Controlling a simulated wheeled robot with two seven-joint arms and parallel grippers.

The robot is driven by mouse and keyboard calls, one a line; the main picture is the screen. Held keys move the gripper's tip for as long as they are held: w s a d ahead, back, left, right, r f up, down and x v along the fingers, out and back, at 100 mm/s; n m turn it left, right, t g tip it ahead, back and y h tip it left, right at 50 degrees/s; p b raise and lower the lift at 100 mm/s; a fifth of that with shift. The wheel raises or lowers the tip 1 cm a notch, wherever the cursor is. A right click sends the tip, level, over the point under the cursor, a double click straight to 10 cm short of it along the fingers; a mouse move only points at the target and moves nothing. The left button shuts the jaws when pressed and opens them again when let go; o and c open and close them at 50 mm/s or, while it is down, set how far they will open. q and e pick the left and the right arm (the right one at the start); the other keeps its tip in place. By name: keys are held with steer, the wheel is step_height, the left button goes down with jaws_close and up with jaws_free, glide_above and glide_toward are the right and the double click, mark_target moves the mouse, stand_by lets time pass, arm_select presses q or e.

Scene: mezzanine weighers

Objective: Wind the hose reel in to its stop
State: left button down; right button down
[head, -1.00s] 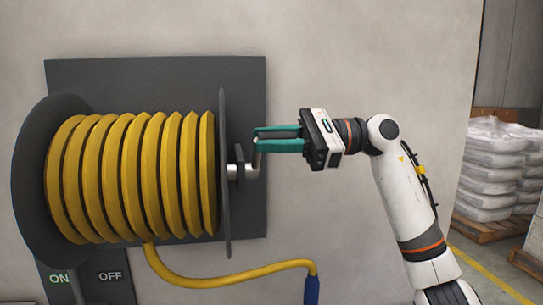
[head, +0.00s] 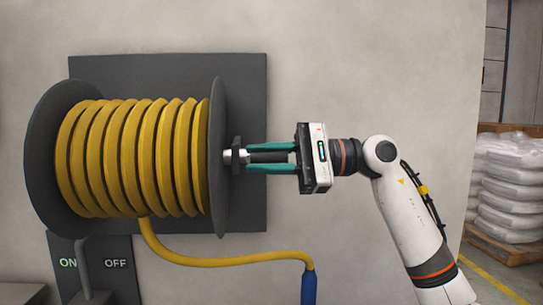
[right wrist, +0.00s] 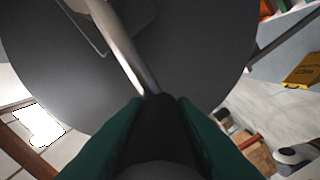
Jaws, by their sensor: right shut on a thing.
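The hose reel (head: 216,110) is mounted on a dark wall plate, with yellow hose (head: 135,150) wound in several turns. A loose run of hose hangs below and ends in a blue nozzle (head: 308,287). My right gripper (head: 252,158) is at the right side of the reel, its green fingers shut on the dark grip of the crank handle (head: 235,157). In the right wrist view the metal crank arm (right wrist: 118,42) runs up from between the fingers across the dark reel disc (right wrist: 195,50). My left gripper is not in view.
A dark panel marked ON and OFF (head: 118,280), with a lever (head: 83,260), is below the reel. Wrapped white sacks on pallets (head: 510,185) stand at the far right. The wall right of the reel is bare.

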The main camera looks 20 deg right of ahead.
steer(key=shift+f, duration=0.45)
steer(key=shift+f, duration=0.1)
steer(key=c, duration=1.2)
jaws_free()
steer(key=shift+w+r+p, duration=0.1)
steer(key=shift+r+p, duration=0.3)
steer(key=shift+r, duration=4.65)
